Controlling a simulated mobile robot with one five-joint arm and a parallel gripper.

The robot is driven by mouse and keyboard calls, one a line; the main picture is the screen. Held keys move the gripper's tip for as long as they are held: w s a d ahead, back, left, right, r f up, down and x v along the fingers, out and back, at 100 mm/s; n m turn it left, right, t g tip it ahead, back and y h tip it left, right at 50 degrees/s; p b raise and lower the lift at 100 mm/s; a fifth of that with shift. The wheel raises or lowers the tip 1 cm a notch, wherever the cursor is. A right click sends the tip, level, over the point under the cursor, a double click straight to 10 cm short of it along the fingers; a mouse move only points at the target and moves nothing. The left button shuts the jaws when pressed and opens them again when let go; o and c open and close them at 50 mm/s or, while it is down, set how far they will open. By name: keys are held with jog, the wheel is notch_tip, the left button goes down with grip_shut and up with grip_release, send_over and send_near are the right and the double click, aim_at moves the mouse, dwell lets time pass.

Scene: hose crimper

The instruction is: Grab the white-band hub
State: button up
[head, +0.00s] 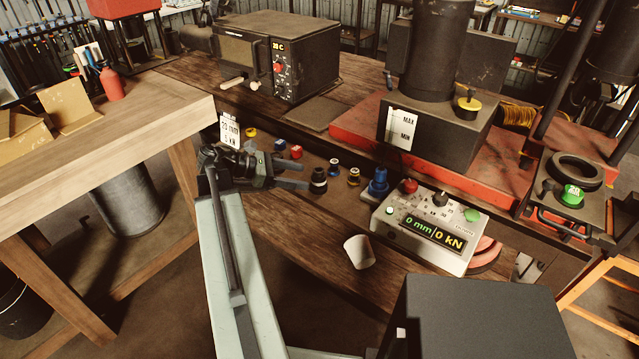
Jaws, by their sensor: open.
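A dark hub with a pale, whitish band (318,181) stands upright on the wooden bench, left of the middle of the head view. My gripper (305,175) points right towards it. Its two dark fingers are apart, with nothing seen between them. The fingertips end just left of the hub, and I cannot tell whether they touch it. A smaller dark-blue piece with a light part (334,168) and a yellow-and-dark piece (353,177) stand to the right of the hub.
A blue fitting (377,184) and the control box (430,230) reading 0 mm and 0 kN stand further right. A red block (296,152) and a yellow piece (250,132) lie behind my gripper. A white cup (359,252) lies nearer the front. Bare bench lies in front of the hub.

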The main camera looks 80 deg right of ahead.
aim_at(314, 180)
jog(key=b+x, duration=0.2)
jog(key=x, duration=0.3)
jog(key=shift+s+a+f, duration=0.1)
jog(key=shift+s+f, duration=0.05)
jog(key=shift+s, duration=0.1)
grip_shut()
